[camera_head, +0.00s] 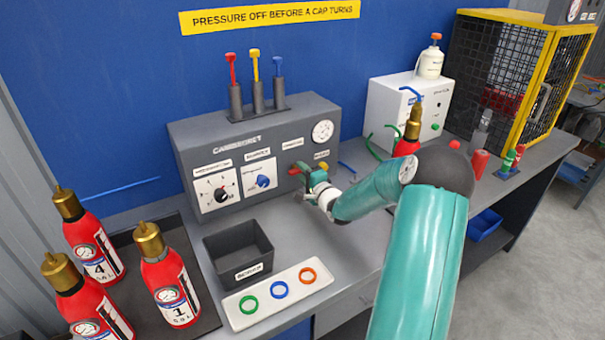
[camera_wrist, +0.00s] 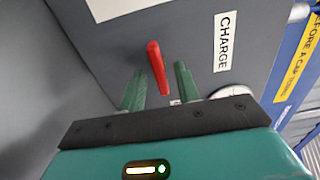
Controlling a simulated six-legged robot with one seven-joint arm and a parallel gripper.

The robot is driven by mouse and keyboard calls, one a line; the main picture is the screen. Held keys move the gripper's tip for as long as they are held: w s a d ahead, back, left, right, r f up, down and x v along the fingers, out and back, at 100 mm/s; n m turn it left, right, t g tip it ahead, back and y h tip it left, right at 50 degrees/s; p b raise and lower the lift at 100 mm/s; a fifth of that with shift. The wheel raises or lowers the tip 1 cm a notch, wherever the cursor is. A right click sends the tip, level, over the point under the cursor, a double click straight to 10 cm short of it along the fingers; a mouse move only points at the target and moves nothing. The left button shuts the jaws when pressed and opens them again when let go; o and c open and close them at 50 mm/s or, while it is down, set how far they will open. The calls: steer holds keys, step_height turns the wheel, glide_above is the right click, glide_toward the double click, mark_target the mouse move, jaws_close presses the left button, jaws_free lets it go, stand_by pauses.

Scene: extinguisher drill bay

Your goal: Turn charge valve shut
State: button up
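The charge valve's red lever (camera_wrist: 157,67) stands out from the grey panel beside the CHARGE label (camera_wrist: 223,42) in the wrist view. My gripper (camera_wrist: 160,82) is open, with one green finger on each side of the lever. Gaps show between the lever and both fingers, so it is not clamped. In the head view my gripper (camera_head: 306,174) is at the right part of the charging cabinet's (camera_head: 190,150) front. A bit of the red lever (camera_head: 294,171) shows there; my gripper hides most of the valve.
A round gauge (camera_head: 322,131) sits above the valve. A black bin (camera_head: 238,252) and a white tray (camera_head: 250,316) with coloured rings stand on the bench in front. Red extinguishers (camera_head: 172,290) stand at left. A white box (camera_head: 390,105) and hoses are to the right.

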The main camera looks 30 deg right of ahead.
steer(key=shift+s, duration=0.1)
steer(key=s, duration=1.3)
steer(key=shift+s+a, duration=0.25)
steer(key=shift+a, duration=0.15)
